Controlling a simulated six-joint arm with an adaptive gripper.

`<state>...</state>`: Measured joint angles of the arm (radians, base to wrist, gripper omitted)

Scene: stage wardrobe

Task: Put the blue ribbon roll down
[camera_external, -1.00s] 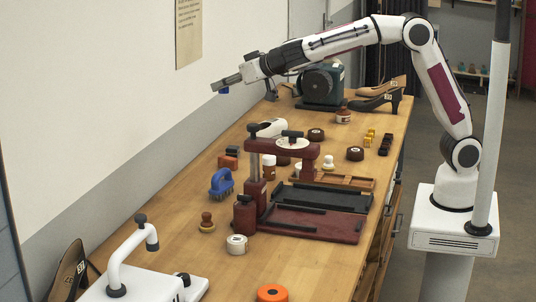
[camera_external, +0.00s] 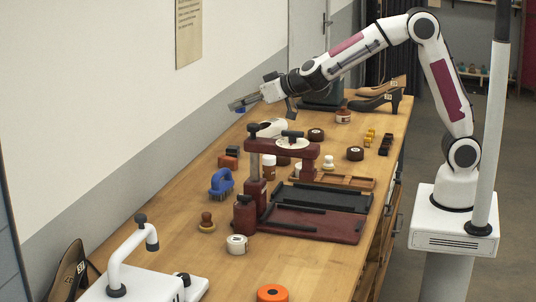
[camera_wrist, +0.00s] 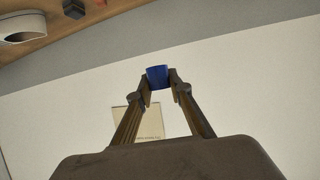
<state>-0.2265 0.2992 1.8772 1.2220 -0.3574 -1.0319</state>
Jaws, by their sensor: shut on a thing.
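My gripper (camera_external: 238,104) is at the back left of the bench, in front of the white wall, pointing left and slightly down. In the wrist view my gripper (camera_wrist: 160,88) has both fingertips closed on the blue ribbon roll (camera_wrist: 157,76). The roll sticks out a little past the tips. In the external view only a small bit of the blue roll (camera_external: 239,110) shows under the fingers. It is held in the air above the bench.
A white wall (camera_external: 100,90) runs behind.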

